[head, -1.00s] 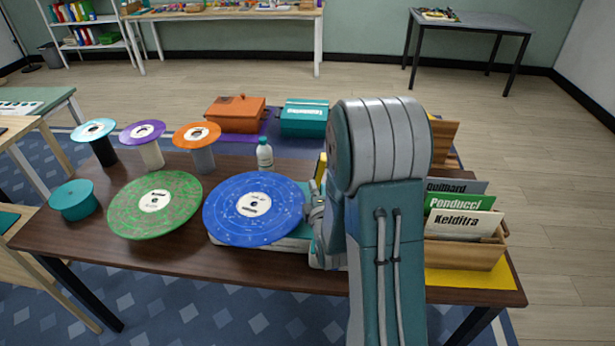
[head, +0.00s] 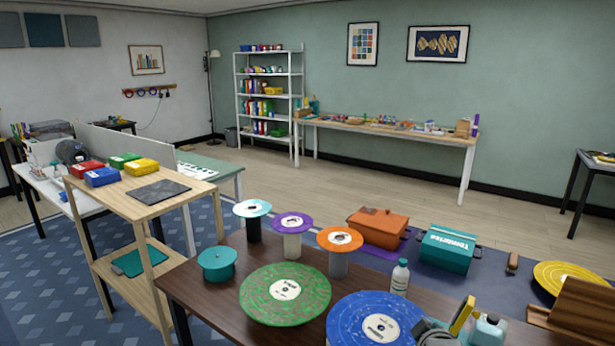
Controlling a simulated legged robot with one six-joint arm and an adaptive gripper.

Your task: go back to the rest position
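What looks like the end of my arm, with my gripper (head: 436,333), shows at the bottom edge of the head view, right of the blue record (head: 350,311). Grey and teal parts show there beside a yellow piece (head: 464,314). The frame edge cuts this area off, so the fingers cannot be made out. Whether the gripper holds anything cannot be told. The rest of my arm is out of view.
The dark brown table (head: 210,303) holds a green record (head: 285,312), a teal round pot (head: 217,264), several disc-topped stands and a white bottle (head: 400,277). Behind are an orange box (head: 379,228) and a teal box (head: 447,250). A wooden shelf cart (head: 150,194) stands left.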

